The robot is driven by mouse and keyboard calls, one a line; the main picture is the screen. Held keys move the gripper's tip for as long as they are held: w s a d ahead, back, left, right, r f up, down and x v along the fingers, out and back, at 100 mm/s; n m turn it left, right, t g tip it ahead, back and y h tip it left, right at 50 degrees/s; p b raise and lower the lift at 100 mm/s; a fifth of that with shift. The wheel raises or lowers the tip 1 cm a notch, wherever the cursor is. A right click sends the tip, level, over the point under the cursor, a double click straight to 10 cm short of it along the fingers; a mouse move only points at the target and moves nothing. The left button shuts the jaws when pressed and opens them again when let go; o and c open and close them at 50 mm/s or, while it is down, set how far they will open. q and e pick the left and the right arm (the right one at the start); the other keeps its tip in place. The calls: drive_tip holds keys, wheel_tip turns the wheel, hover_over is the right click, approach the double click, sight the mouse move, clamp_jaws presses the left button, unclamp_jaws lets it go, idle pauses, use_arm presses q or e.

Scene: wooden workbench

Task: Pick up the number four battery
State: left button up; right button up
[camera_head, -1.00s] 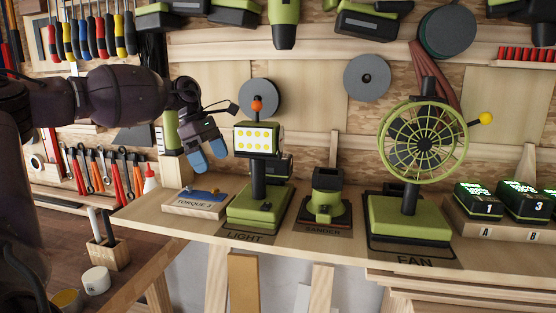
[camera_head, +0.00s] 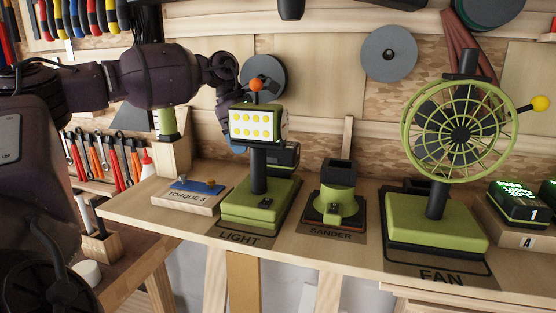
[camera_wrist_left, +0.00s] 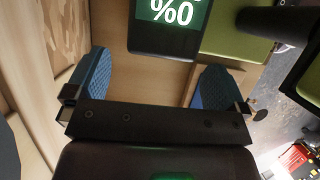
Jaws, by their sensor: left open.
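A dark battery with a lit green display (camera_wrist_left: 168,30) is at the top of the left wrist view, and its number cannot be read. A dark and green battery (camera_head: 284,154), probably the same one, stands behind the work light (camera_head: 260,195) in the head view, partly hidden. No number four shows. My left gripper (camera_wrist_left: 150,88) is open, its two blue fingertips apart with bare wood between them and the battery just ahead. In the head view my left gripper (camera_head: 236,143) is mostly hidden behind the lamp head. My right gripper is not in view.
The sander (camera_head: 337,193) and the fan (camera_head: 440,215) stand right of the light. A battery marked 1 (camera_head: 520,202) sits at the far right on its stand. A wooden TORQUE 3 block (camera_head: 188,195) is left of the light. The shelf's front edge is close.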

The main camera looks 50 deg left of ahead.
sight(276, 161)
use_arm(q)
drive_tip(key=w+d, duration=0.1)
drive_tip(key=d, duration=0.2)
drive_tip(key=w+d+b, duration=0.1)
drive_tip(key=shift+w+d, duration=0.35)
drive_tip(key=shift+d+f, duration=0.15)
drive_tip(key=shift+f, duration=0.35)
drive_tip(key=c, duration=0.7)
drive_tip(key=shift+r, duration=0.1)
drive_tip(key=c, duration=0.7)
